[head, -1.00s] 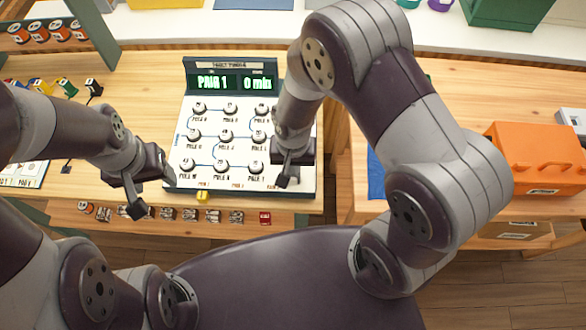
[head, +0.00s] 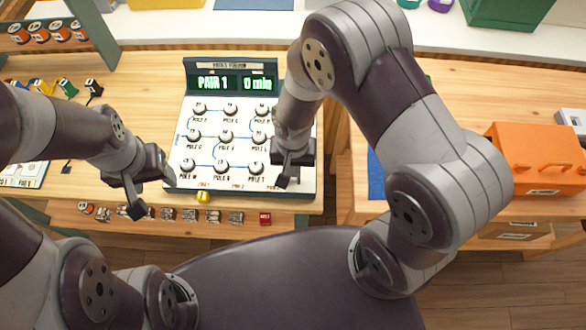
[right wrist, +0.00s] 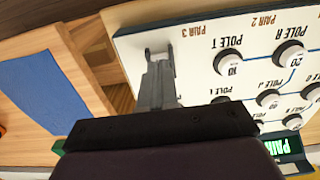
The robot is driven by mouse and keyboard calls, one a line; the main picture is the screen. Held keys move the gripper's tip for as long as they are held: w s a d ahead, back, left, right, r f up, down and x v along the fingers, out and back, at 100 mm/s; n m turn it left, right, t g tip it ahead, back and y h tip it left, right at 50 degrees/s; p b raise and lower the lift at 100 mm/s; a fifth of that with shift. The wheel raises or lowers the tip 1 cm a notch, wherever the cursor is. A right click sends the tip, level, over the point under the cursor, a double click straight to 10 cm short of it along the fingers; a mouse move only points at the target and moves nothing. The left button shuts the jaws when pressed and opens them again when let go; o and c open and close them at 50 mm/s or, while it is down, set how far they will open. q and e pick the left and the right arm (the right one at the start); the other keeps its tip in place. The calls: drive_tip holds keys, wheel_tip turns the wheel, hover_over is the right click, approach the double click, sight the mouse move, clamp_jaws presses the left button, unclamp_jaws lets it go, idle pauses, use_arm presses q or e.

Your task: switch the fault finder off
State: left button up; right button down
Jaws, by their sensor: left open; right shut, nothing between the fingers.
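The fault finder (head: 178,181) is a white panel with several round knobs labelled as poles, standing on the wooden table. Its dark display (head: 232,82) is lit green and reads "PAIR 1" and "0 min". My right gripper (head: 283,184) is shut and empty over the panel's lower right corner. In the right wrist view its fingers (right wrist: 160,60) lie over the panel edge near the "PAIR 3" label, beside the knob marked 10 (right wrist: 228,62). My left gripper (head: 152,190) is open and empty, just left of the panel's lower left corner. I cannot make out a power switch.
A yellow piece (head: 203,196) sits at the panel's front edge. Several small clips and a red block (head: 265,218) line the table's front. An orange toolbox (head: 535,160) and a blue mat (head: 376,175) are on the right table. A gap separates the tables.

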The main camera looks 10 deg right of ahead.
drive_tip(key=shift+f+b, duration=0.65)
drive_tip(key=shift+f, duration=0.25)
idle(0.8)
drive_tip(key=shift+r, duration=0.1)
wheel_tip(320, 180, up, 7)
drive_tip(key=p, duration=0.7)
idle(0.3)
drive_tip(key=s+d+r+n, duration=0.1)
drive_tip(key=d+r, duration=0.3)
drive_tip(key=r, duration=0.3)
drive_tip(key=s+d+r+n+t, duration=0.1)
drive_tip(key=s+d+r+n, duration=0.1)
drive_tip(key=d+r, duration=0.2)
wheel_tip(320, 180, up, 3)
drive_tip(key=shift+d+r, duration=0.2)
drive_tip(key=shift+d, duration=0.2)
